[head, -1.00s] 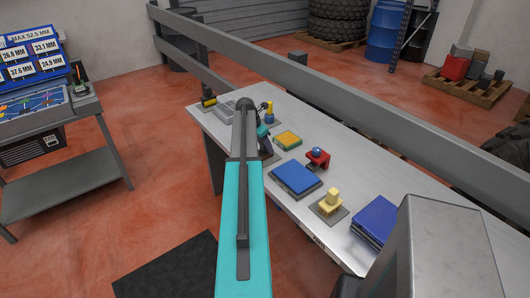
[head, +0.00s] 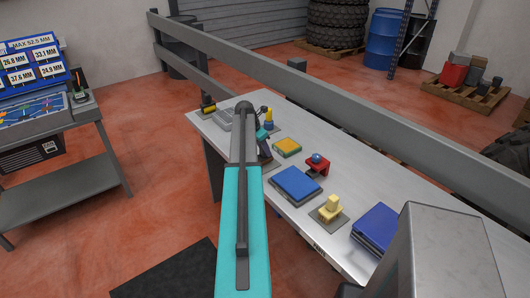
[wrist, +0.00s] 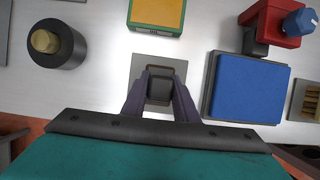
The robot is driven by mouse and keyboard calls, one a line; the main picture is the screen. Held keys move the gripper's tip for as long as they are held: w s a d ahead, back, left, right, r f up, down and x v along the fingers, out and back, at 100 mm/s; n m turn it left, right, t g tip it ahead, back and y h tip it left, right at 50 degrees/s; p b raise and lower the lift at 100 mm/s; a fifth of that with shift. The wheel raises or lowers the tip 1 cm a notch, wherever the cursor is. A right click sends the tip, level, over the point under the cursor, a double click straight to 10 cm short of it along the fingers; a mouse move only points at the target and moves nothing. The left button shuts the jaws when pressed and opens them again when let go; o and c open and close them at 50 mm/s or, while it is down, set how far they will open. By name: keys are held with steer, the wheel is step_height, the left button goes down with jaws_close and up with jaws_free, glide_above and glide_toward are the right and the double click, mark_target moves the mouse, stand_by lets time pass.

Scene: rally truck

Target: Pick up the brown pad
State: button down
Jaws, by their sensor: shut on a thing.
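In the wrist view my gripper (wrist: 160,82) points down at the bench, its two dark fingers on either side of a small dark block with a brown edge (wrist: 160,68). The fingers are shut on this piece, which I take for the brown pad; its brown part shows only as a thin rim. It is over a square grey plate (wrist: 178,66) on the bench. I cannot tell whether the piece touches the plate. In the head view my arm largely hides the gripper and the piece.
The metal bench (head: 350,190) holds a blue pad (head: 296,184), a yellow-and-green block (head: 287,147), a red holder with a blue knob (head: 318,165), a yellow stepped piece (head: 329,208) and a dark blue box (head: 378,228). A grey rail (head: 350,120) runs behind the bench.

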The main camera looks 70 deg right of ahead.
steer(key=shift+r+b, duration=0.35)
steer(key=shift+r, duration=0.4)
steer(key=shift+a+r, duration=0.2)
steer(key=shift+r, duration=0.1)
steer(key=a+r+b, duration=0.1)
steer(key=a+b, duration=0.3)
steer(key=a, duration=1.1)
steer(key=shift+w+a+r, duration=0.15)
steer(key=shift+a+r, duration=0.1)
steer(key=shift+a, duration=0.05)
